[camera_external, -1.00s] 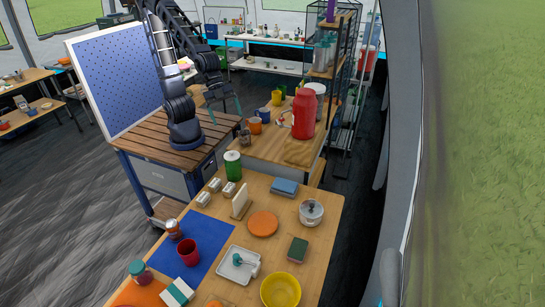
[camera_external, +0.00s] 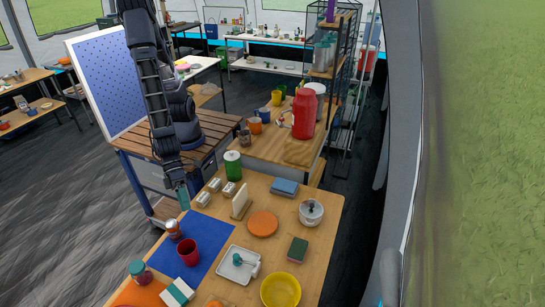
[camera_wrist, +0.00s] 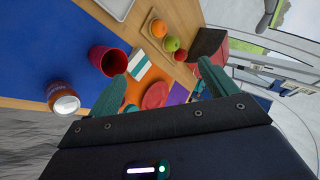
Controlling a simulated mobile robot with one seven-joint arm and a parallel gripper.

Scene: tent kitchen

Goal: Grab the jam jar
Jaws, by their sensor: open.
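Two small jars are in view, and I cannot tell surely which is the jam jar. A brown-orange jar with a pale metallic top (camera_external: 173,229) stands on the blue mat's left corner; it also shows at the left of the wrist view (camera_wrist: 62,98). A red jar with a teal lid (camera_external: 139,272) stands near the table's front left; I cannot make it out in the wrist view. My gripper (camera_external: 184,199) is above the table's left edge, apart from both jars. Its teal fingers (camera_wrist: 163,73) are spread with nothing held between them.
A red cup (camera_external: 188,253) stands on the blue mat (camera_external: 213,240) close to the brown-orange jar. Some bare wood surrounds the orange plate (camera_external: 263,224).

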